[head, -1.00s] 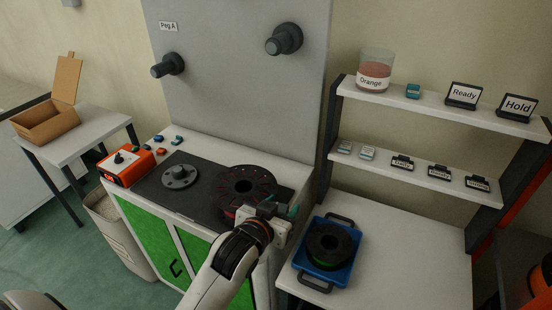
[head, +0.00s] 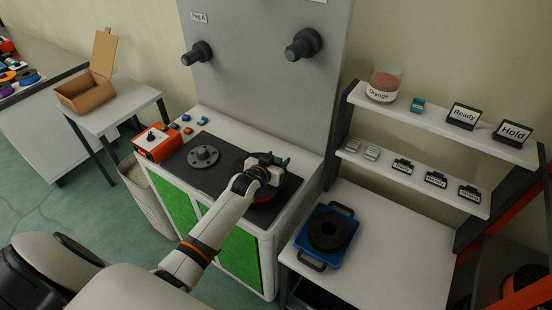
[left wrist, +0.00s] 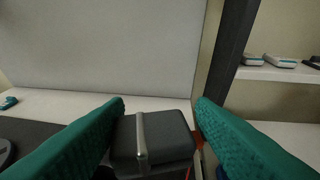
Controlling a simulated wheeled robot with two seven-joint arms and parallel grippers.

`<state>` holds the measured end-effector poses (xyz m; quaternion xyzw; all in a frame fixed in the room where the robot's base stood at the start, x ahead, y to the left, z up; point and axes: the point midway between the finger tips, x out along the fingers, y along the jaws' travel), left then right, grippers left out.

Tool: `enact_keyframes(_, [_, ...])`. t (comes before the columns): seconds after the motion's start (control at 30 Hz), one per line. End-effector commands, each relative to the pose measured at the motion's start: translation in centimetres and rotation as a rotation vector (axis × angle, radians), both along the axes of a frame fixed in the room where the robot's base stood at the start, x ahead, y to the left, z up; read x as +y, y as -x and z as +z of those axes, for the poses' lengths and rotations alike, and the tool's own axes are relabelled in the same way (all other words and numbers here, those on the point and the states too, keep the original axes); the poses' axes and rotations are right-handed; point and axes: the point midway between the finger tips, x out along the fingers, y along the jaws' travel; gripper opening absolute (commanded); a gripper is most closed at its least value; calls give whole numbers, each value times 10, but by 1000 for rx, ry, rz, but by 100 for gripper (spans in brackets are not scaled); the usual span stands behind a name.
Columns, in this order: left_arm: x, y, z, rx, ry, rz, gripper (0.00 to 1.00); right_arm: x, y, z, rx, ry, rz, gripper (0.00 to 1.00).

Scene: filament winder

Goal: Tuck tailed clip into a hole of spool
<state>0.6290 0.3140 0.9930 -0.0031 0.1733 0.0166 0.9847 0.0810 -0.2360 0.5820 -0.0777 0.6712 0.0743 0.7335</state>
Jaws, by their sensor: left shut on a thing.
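The black spool with red filament (head: 290,188) lies flat on the dark mat of the winder bench in the head view. My left gripper (head: 267,163) is over it and covers much of it, so its holes are hidden. In the left wrist view, the teal fingers of my left gripper (left wrist: 158,125) are shut on a dark grey block with a metal strip, which looks like the clip (left wrist: 165,140). A small red line shows beside its lower right. I cannot tell whether the clip touches the spool. My right gripper is not in view.
A grey round hub (head: 203,156) and an orange control box (head: 157,142) are left of the spool. Small coloured pieces (head: 187,130) lie behind them. A blue tray (head: 306,248) with another black spool stands on the right table. Two pegs (head: 303,44) stick out of the panel above.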

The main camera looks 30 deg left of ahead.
Motion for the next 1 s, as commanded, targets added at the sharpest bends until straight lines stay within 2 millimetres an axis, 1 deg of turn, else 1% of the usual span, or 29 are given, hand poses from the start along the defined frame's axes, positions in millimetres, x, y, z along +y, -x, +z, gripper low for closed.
enact_keyframes(0.03, [0,0,-7,0,0,0,29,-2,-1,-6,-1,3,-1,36])
enact_keyframes(0.57, [0,0,-44,1,0,0,29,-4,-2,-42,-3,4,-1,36])
enact_keyframes(0.8, [0,0,-56,1,0,0,29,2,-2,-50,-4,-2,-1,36])
enact_keyframes(1.0, [0,0,-58,1,0,0,29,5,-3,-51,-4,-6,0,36])
